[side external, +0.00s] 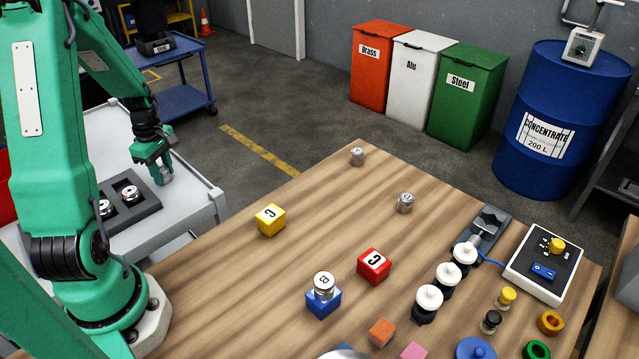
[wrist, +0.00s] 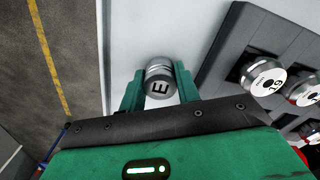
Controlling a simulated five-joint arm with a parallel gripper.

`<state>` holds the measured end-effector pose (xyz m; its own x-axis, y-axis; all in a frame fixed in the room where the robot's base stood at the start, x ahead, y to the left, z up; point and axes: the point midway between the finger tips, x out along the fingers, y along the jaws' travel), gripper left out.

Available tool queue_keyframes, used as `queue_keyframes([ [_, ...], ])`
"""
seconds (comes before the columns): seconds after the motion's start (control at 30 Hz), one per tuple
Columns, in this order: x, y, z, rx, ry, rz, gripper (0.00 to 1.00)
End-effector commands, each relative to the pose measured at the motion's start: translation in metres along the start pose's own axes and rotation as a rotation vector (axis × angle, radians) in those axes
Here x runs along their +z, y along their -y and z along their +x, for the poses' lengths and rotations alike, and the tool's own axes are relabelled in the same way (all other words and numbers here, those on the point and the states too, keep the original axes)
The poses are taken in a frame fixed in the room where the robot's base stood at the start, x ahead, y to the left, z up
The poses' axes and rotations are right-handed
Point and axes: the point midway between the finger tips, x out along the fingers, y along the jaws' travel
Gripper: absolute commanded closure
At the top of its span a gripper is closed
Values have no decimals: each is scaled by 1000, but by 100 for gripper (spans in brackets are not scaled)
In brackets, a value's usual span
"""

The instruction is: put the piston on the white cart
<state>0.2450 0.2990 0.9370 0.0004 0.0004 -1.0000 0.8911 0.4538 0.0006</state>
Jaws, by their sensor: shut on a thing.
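The piston (wrist: 160,82), a short silver cylinder with a dark "E" on its end face, sits between the two green fingers of my gripper (wrist: 159,92) in the wrist view. My gripper is shut on it. In the side view my gripper (side external: 163,174) is low over the white cart (side external: 205,192), at the right of the dark tray. The piston is mostly hidden by the fingers there. The cart's pale top (wrist: 150,30) lies behind the piston in the wrist view; I cannot tell whether the piston touches it.
A dark tray (side external: 150,204) with silver parts lies on the cart beside my gripper. The wooden table (side external: 200,290) holds other silver cylinders (side external: 405,203), a yellow block (side external: 270,220), a red block (side external: 374,265) and a blue block (side external: 322,304). The cart's right edge is close.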

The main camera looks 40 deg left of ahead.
Motion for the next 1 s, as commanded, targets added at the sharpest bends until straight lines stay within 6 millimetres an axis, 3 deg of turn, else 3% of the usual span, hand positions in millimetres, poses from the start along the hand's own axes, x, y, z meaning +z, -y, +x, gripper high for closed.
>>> queue_keyframes([
  [0.37, 0, 0, 3, -1, 0, 0, 93],
  [0.4, 0, 0, 3, -1, 1, 0, 66],
  [0.5, 0, 0, 3, -1, 0, 0, 46],
  [1.0, 0, 0, -3, 1, -1, 0, 46],
])
